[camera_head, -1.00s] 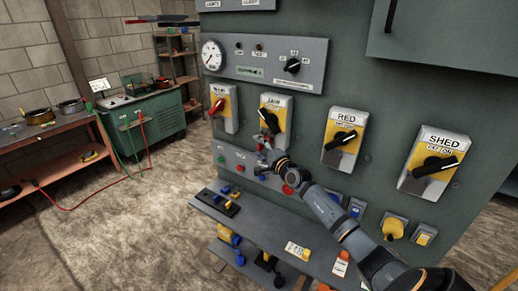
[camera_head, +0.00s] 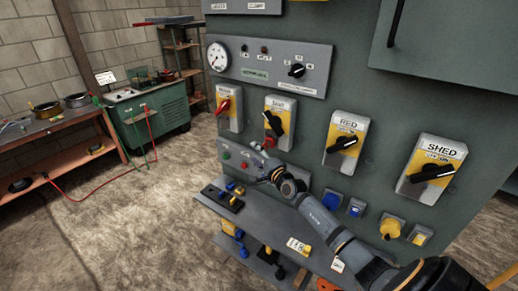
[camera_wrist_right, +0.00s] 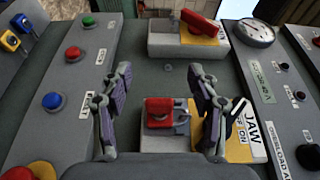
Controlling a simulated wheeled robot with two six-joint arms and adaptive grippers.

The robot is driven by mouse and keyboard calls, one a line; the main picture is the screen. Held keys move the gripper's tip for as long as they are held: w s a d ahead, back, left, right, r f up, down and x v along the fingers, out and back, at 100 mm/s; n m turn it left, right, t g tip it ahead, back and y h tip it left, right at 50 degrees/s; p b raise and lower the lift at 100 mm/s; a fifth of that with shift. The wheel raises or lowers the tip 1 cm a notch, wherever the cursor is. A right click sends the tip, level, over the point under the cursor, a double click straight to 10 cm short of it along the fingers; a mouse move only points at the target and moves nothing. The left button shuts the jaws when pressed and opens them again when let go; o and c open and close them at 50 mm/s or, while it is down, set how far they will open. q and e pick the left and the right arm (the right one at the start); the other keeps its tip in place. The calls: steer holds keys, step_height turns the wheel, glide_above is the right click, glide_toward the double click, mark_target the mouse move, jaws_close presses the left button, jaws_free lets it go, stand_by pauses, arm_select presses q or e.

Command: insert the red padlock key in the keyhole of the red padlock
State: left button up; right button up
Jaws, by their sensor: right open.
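The red padlock (camera_wrist_right: 158,106) hangs at the JAW switch (camera_wrist_right: 215,135) in the right wrist view, with a bit of its silver shackle at its right side. My right gripper (camera_wrist_right: 160,92) is open, its two fingers spread on either side of the padlock in the picture and touching nothing that I can see. In the head view my right gripper (camera_head: 260,172) is below the JAW switch (camera_head: 277,122), in front of the panel. I cannot make out the red key or the keyhole in any view. My left gripper is not in view.
The MAIN switch (camera_head: 228,106) with a red handle is left of JAW; the RED (camera_head: 345,137) and SHED (camera_head: 432,168) switches are to its right. A push-button strip (camera_head: 235,157) sits below. A grey shelf (camera_head: 275,222) with blue and yellow padlocks juts out under the panel.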

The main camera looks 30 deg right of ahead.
steer(key=a+p, duration=0.1)
steer(key=s+a+p, duration=0.1)
steer(key=a+p, duration=0.1)
steer(key=a, duration=0.1)
steer(key=shift+s, duration=0.35)
steer(key=shift+r, duration=0.1)
stand_by(0.3)
